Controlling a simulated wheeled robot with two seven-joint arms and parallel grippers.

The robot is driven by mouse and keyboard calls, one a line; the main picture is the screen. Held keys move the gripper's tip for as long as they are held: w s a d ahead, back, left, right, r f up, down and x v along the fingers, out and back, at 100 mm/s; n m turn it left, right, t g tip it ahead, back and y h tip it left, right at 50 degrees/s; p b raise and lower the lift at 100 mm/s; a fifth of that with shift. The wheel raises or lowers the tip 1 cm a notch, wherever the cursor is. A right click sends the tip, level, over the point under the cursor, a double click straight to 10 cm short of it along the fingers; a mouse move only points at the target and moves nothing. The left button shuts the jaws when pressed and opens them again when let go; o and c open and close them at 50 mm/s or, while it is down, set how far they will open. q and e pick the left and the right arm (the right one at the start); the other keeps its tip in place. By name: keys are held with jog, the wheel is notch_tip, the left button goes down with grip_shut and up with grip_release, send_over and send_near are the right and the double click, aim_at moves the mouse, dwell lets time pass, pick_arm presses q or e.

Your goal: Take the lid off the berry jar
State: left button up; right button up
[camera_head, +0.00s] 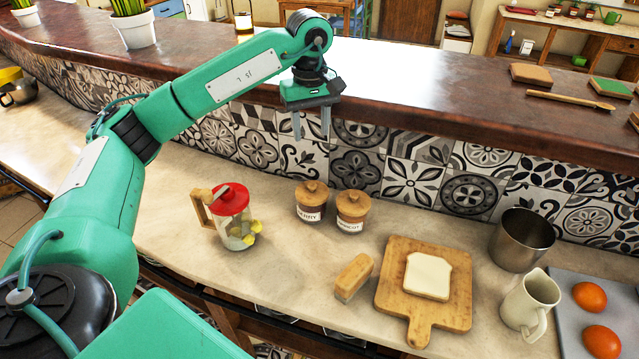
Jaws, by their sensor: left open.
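The berry jar (311,215) stands upright on the counter, with a dark body, a white label and a round wooden lid (312,192) with a knob. The lid sits on the jar. A similar jar labelled apricot (350,227) stands just right of it, also with its wooden lid on. My left gripper (311,138) is open and empty, fingers pointing down. In the picture it appears above the berry jar, apart from the lid. My right gripper is not in view.
A red-lidded pitcher (236,219) stands left of the jars. In front lie a wooden-backed brush or block (353,277) and a cutting board (439,318) with bread. A metal cup (521,240) and cream jug (529,303) stand right. The tiled wall and raised ledge (420,83) are behind.

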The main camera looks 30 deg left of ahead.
pick_arm(q)
jog(key=p, duration=0.2)
send_near(312, 185)
notch_tip(312, 185, down, 3)
jog(key=shift+r, duration=0.2)
jog(key=shift+f, duration=0.5)
jog(key=shift+f+p, duration=0.3)
jog(key=shift+f, duration=0.1)
notch_tip(312, 185, down, 4)
jog(key=shift+r+p, duration=0.25)
jog(key=shift+p, duration=0.25)
jog(key=shift+f, duration=0.35)
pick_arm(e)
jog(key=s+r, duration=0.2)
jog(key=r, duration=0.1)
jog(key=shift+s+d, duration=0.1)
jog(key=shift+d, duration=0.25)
pick_arm(q)
jog(key=shift+c, duration=0.5)
